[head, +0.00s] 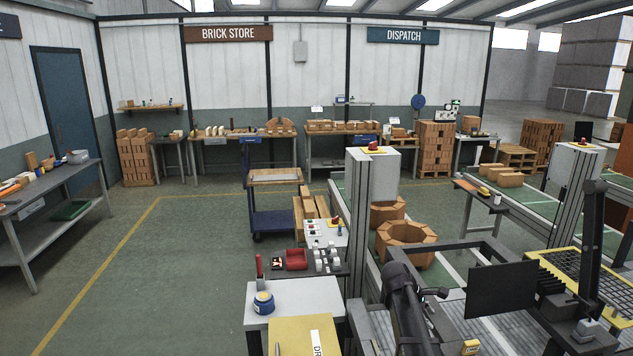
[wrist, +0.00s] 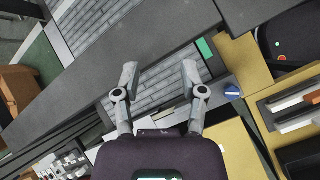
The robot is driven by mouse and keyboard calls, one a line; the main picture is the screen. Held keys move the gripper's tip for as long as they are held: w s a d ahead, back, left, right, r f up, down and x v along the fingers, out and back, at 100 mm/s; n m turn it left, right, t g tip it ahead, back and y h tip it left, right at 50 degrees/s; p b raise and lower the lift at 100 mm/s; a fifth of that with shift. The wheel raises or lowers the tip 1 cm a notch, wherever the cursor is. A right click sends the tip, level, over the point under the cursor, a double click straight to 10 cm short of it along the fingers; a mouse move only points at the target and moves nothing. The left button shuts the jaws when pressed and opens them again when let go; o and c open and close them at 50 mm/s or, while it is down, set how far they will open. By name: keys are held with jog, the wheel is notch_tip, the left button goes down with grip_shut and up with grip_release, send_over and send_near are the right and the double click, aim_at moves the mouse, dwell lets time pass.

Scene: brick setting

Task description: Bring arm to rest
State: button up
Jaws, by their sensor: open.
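My gripper (wrist: 160,75) shows in the wrist view with its two fingers spread apart and nothing between them. It hangs over a grey slatted surface (wrist: 150,92) with dark rails beside it. In the head view, part of my dark arm (head: 405,300) rises at the lower middle, in front of the conveyor area. The gripper's fingers cannot be made out in the head view.
A white-topped stand (head: 295,298) with a blue-lidded pot (head: 263,303) is left of my arm. A dark monitor (head: 502,288) and a yellow-framed grid (head: 585,285) are to the right. Ring-shaped brick pieces (head: 407,238) stand behind. Open green floor (head: 190,250) lies left.

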jog(key=s+a+f+m+y+b, duration=0.3)
jog(key=s+a+f+m, duration=0.3)
jog(key=s, duration=0.3)
jog(key=s+a+f+m+y+b, duration=0.4)
jog(key=s+a+f+m, duration=0.2)
jog(key=s+a+m, duration=0.1)
jog(key=shift+s+a+f+b, duration=0.15)
jog(key=shift+s+a+b, duration=0.25)
jog(key=shift+s+a, duration=0.6)
jog(key=shift+s+d, duration=0.15)
jog(key=shift+s, duration=0.1)
